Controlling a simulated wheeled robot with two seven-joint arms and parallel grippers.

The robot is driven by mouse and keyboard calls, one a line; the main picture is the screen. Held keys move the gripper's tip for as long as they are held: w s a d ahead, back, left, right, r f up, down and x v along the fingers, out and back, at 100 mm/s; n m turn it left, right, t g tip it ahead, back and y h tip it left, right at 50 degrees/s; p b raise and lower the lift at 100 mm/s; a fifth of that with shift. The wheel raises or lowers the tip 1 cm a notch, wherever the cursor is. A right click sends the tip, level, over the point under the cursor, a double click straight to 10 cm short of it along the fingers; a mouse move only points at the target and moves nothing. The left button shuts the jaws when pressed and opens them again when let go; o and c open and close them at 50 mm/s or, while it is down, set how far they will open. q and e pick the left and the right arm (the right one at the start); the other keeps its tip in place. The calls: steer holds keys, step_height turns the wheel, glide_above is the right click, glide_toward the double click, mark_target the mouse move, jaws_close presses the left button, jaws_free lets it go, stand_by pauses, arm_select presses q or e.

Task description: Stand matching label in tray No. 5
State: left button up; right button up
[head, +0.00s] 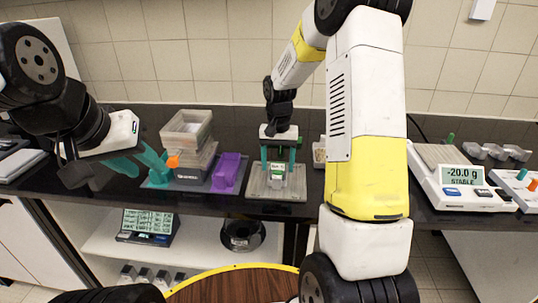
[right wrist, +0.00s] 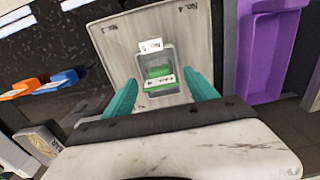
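A small clear tray (right wrist: 141,95) stands on a grey board (head: 262,194) under my right gripper. A white tag reading No. 5 (right wrist: 151,46) is at its far edge in the right wrist view. Inside the tray is a green and white label (right wrist: 160,81); its print is too small to read. My right gripper (head: 278,170) points down over the tray, its teal fingers apart on either side with gaps to the label. My left gripper (head: 150,164) is off to the left, beside the sieve stack; its fingers overlap in view, so its opening is unclear.
A sieve stack on a shaker (head: 186,140) and a purple holder (head: 229,172) stand left of the board. A balance (head: 463,180) reading -20.0 g stands at the right. The counter's front edge is close to the board. More board markings, including No. 4, show in the wrist view.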

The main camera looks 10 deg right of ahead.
steer(key=shift+r, duration=0.15)
step_height(320, 180, up, 12)
steer(key=s+r+n+t+y, duration=0.1)
steer(key=s+r+n+t, duration=0.15)
steer(key=s+r, duration=0.7)
steer(key=s+a+f+n+t+y, duration=0.1)
steer(key=s+a+t, duration=0.1)
steer(key=s, duration=1.2)
steer(key=shift+s+t, duration=0.4)
steer(key=shift+t, duration=0.45)
steer(key=shift+a+f, duration=0.1)
